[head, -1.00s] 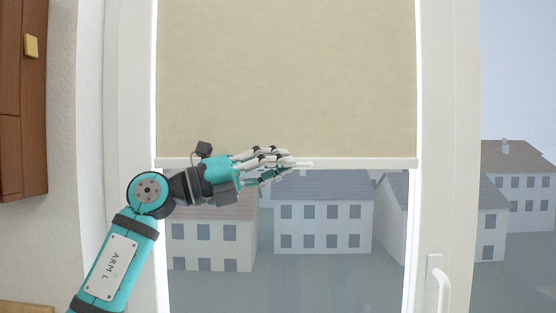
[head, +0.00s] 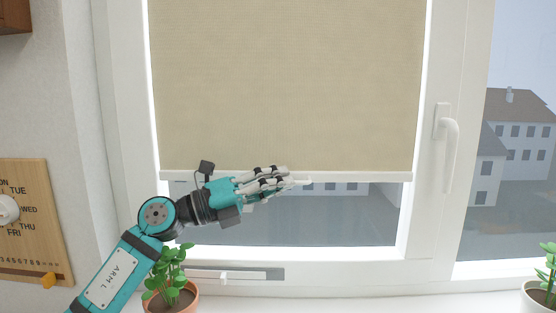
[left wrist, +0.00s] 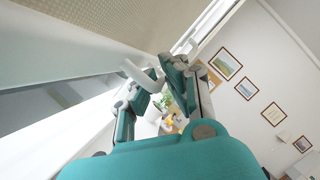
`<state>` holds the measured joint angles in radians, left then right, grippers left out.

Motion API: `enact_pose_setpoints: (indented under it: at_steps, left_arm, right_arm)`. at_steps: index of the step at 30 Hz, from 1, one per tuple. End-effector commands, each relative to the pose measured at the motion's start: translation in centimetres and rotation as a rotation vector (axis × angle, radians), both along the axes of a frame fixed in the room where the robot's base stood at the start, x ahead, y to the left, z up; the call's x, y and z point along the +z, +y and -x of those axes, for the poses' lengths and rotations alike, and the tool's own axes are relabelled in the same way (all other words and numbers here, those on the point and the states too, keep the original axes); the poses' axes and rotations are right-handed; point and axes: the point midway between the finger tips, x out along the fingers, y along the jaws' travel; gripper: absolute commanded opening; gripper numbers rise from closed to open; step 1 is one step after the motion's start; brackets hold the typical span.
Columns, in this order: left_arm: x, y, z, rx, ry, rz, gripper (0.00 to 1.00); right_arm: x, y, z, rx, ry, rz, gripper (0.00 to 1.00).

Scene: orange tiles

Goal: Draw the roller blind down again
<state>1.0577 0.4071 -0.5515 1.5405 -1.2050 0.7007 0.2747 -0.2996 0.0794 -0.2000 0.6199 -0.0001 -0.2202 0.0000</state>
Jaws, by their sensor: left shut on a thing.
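The tan roller blind (head: 290,85) covers most of the window, and its white bottom bar (head: 360,177) hangs level above the sill. A strip of glass shows under the bar. My left gripper (head: 290,183) is at the bar, left of the blind's right edge, shut on the blind's white pull handle. The handle (left wrist: 134,73) shows between the fingers in the left wrist view, with the blind fabric (left wrist: 125,14) above it. The fingers hide part of the handle. My right gripper is in neither view.
A potted plant (head: 172,292) stands on the sill beneath my left arm. Another plant (head: 542,290) is at the far right. A window handle (head: 447,135) is on the frame right of the blind. A wooden calendar board (head: 30,220) hangs at left.

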Motion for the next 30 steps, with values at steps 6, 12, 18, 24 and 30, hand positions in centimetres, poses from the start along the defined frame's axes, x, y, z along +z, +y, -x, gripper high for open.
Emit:
enact_pose_setpoints:
  at_steps: [6, 12, 18, 24, 30]
  left_arm:
    - [-4.3, 0.0, -0.1, 0.001, 0.003, -0.002, 0.00]
    - [-5.5, 0.0, -0.1, 0.002, 0.001, -0.002, 0.00]
    - [-5.6, 0.0, -0.1, 0.001, 0.001, -0.002, 0.00]
    - [-5.5, 0.0, -0.1, 0.002, 0.001, -0.001, 0.00]
    - [-5.5, 0.0, -0.1, 0.001, 0.000, 0.000, 0.18]
  right_arm:
    - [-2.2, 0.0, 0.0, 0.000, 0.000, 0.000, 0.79]
    - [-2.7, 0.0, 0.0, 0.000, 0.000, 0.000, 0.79]
    - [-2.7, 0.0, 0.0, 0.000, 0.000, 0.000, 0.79]
    - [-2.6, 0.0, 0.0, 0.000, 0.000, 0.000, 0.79]
    - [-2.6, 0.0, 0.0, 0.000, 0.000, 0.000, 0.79]
